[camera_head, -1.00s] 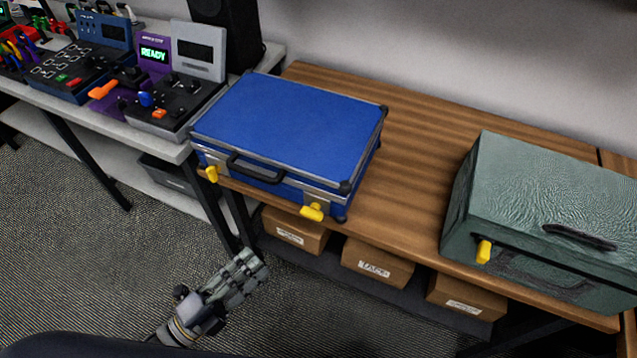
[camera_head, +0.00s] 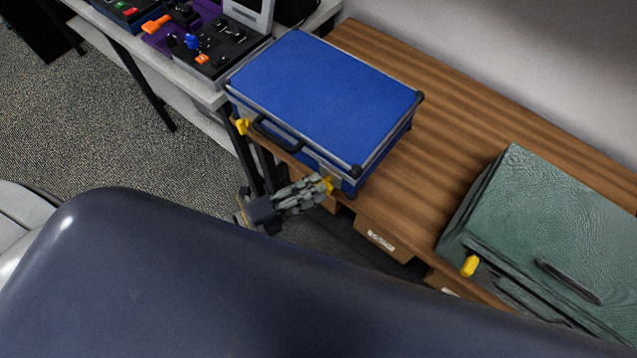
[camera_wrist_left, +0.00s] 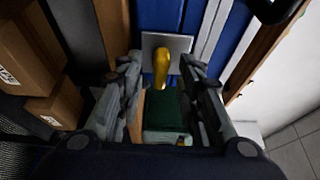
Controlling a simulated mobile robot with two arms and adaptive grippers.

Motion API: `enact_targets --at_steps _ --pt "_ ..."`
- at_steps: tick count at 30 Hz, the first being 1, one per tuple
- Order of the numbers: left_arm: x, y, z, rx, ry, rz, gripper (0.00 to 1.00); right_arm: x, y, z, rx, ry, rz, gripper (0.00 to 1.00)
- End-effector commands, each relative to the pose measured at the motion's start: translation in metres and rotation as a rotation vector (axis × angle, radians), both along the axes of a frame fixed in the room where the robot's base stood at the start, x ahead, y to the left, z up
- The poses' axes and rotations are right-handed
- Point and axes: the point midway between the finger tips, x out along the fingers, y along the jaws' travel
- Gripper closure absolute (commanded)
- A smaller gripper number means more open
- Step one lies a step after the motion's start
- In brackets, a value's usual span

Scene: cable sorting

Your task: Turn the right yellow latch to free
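The blue case (camera_head: 325,90) lies shut on the wooden bench, with a yellow latch near each end of its front. Its right yellow latch (camera_head: 328,185) is partly hidden by my left gripper (camera_head: 322,184). In the left wrist view, that latch (camera_wrist_left: 161,66) stands out from a grey metal plate (camera_wrist_left: 178,44). My left gripper (camera_wrist_left: 160,62) is open there, with one finger on each side of the latch and visible gaps beside it. The left yellow latch (camera_head: 242,126) is clear of the gripper. My right gripper is not in view.
A green case (camera_head: 560,225) with a yellow latch (camera_head: 470,266) stands farther right on the wooden bench (camera_head: 430,150). Cardboard boxes (camera_head: 382,240) sit below the bench. Control boxes (camera_head: 215,52) stand on the table at the upper left.

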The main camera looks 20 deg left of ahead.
Motion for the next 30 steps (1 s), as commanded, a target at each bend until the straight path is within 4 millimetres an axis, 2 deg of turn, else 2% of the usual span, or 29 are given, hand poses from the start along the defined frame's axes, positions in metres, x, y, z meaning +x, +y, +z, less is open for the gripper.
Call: enact_targets --at_steps 6,14,15,19,30 --pt "0.0125 -0.0117 0.0003 0.000 0.000 0.000 0.67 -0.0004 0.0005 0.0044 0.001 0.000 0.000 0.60" --pt "0.0136 -0.0127 -0.0004 0.000 0.000 0.000 0.67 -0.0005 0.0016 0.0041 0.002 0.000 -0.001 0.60" --pt "0.0135 -0.0126 -0.0004 0.000 0.000 0.000 0.69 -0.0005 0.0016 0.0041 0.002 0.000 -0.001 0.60" --pt "0.0135 -0.0125 -0.0004 0.001 0.001 0.000 0.98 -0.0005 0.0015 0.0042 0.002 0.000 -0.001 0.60" --pt "0.0132 -0.0122 -0.0017 -0.015 0.007 0.000 1.00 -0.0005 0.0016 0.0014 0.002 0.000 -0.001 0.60"
